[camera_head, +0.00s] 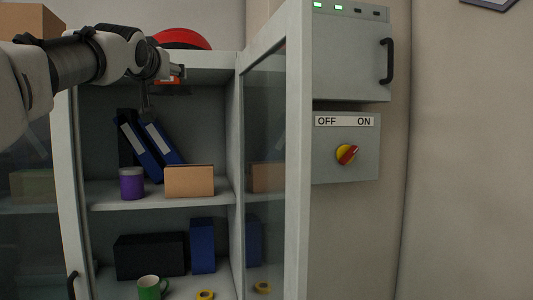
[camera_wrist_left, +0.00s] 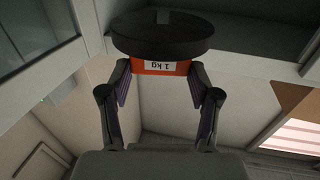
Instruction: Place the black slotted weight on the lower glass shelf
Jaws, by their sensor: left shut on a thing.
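My left gripper (camera_head: 168,76) reaches in from the left in the head view, in front of the cabinet's top opening. It is shut on the black slotted weight (camera_head: 172,88), which is mostly hidden there. The wrist view shows the weight's black disc (camera_wrist_left: 162,34) and an orange band marked "1 kg" between my fingers (camera_wrist_left: 161,70). Below, a shelf (camera_head: 105,195) holds a purple jar (camera_head: 132,184), a tan box (camera_head: 190,181) and blue binders. A lower shelf level shows near the bottom edge. I cannot tell which shelf is glass. My right gripper is not in view.
The lower level holds a black box (camera_head: 150,256), a blue box (camera_head: 202,246), a green mug (camera_head: 149,288) and a yellow ring (camera_head: 205,295). An open glass door (camera_head: 264,120) stands on the right. Red headgear or similar (camera_head: 180,39) sits on top.

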